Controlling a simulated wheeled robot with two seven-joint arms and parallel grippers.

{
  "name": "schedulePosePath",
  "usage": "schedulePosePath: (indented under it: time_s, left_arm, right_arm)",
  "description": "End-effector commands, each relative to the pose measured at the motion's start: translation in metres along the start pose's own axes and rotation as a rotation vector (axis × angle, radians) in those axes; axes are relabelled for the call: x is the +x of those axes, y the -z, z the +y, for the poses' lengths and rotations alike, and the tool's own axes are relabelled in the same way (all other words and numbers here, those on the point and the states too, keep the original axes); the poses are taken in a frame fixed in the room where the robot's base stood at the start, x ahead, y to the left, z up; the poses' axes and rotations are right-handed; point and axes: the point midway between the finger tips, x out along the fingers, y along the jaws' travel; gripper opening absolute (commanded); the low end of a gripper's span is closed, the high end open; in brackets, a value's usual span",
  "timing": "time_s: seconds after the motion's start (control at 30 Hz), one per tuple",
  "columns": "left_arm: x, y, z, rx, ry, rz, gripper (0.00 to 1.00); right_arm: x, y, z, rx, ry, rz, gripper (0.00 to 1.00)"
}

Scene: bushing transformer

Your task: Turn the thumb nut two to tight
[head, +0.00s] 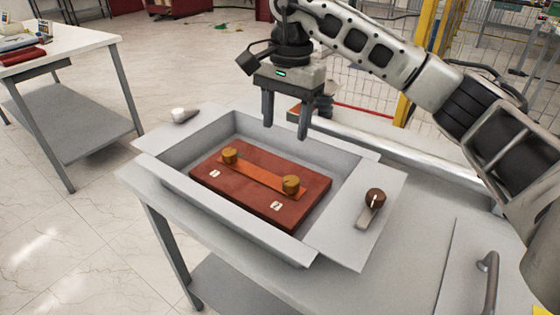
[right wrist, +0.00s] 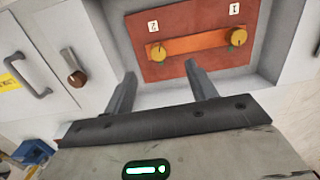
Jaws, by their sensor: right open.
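Thumb nut two (head: 291,185) is a brass knob at the right end of an orange bar (head: 258,172) on a red-brown block. It also shows in the right wrist view (right wrist: 158,51), beside the label "2". Thumb nut one (head: 230,155) is a similar brass knob at the bar's other end. My right gripper (head: 286,131) is open and empty, pointing down above the block's far side, apart from both nuts. In the right wrist view its fingertips (right wrist: 160,69) appear on either side below nut two. How tight the nuts are cannot be told. My left gripper is not in view.
The red-brown block (head: 240,193) lies in a grey open box (head: 200,138) with raised walls and flaps on the table. A brown knob with a lever (head: 374,198) stands on the right flap. A metal handle (head: 488,275) is at the right. Another table (head: 70,45) stands at the left.

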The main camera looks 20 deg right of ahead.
Motion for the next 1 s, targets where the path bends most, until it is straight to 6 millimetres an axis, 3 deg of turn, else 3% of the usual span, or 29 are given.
schedulePosePath:
  time_s: [0.1, 0.23, 0.7, 1.0]
  left_arm:
    - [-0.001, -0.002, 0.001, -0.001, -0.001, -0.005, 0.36]
    - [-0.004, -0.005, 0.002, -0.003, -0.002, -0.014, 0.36]
    - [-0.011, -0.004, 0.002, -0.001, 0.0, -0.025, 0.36]
    - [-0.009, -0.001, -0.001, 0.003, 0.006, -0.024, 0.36]
  right_arm:
    - [-0.011, 0.014, 0.007, 0.002, -0.025, 0.06, 0.57]
    - [0.0, 0.017, 0.009, 0.001, -0.032, 0.066, 0.57]
    - [0.098, 0.021, 0.011, 0.001, -0.03, 0.061, 0.57]
    - [0.139, 0.024, 0.011, 0.001, -0.027, 0.062, 0.57]
